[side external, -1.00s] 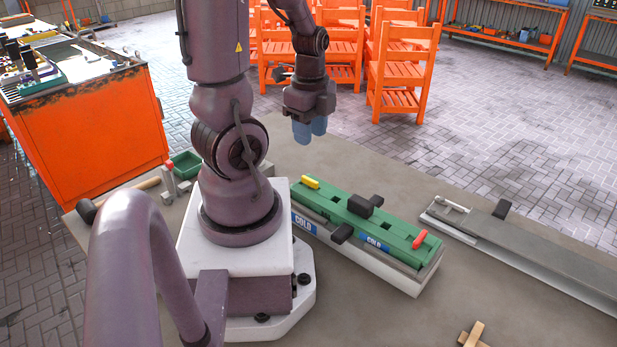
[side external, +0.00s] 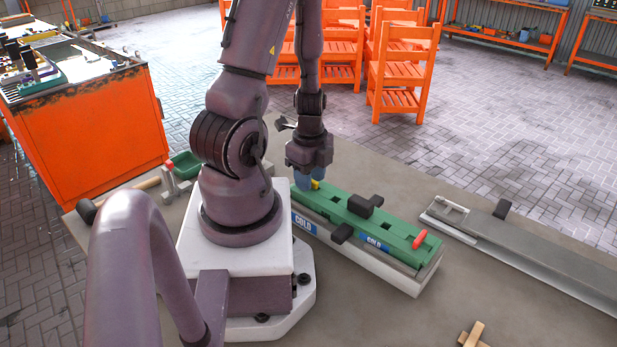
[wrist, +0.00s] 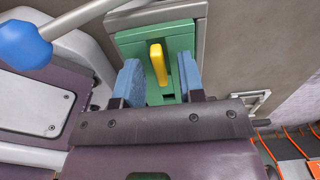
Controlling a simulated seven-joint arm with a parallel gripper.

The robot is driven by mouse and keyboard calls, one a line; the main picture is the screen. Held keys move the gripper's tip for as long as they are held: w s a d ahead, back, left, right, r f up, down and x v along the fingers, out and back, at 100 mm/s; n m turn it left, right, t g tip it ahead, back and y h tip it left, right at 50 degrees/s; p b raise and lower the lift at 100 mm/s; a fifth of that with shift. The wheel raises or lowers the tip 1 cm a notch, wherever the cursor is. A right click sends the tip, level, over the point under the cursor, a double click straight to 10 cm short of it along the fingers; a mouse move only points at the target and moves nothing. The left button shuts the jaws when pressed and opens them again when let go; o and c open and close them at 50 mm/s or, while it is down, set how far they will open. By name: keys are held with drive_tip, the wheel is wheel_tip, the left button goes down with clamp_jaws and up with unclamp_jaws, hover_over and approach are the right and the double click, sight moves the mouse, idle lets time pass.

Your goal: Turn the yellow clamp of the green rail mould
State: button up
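The green rail mould (side external: 345,205) lies on the bench to the right of my base, with black blocks on it and a red clamp (side external: 420,239) at its near right end. The yellow clamp (side external: 316,184) is at its far left end, partly hidden by my fingers. In the wrist view the yellow clamp (wrist: 157,60) stands on the green mould (wrist: 183,44), pointing along its length. My gripper (side external: 309,184) is over that end. In the wrist view its blue fingers (wrist: 160,80) are open, one on each side of the clamp, with gaps.
A grey metal rail (side external: 530,248) with a black block lies to the right. A green bin (side external: 187,164) and a mallet (side external: 90,209) are left of my base. Wooden pieces (side external: 471,336) lie at the front. A blue-ended lever (wrist: 28,45) shows in the wrist view.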

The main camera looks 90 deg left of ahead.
clamp_jaws()
drive_tip(key=m, duration=0.4)
drive_tip(key=shift+m, duration=0.3)
drive_tip(key=m, duration=0.4)
drive_tip(key=shift+m, duration=0.5)
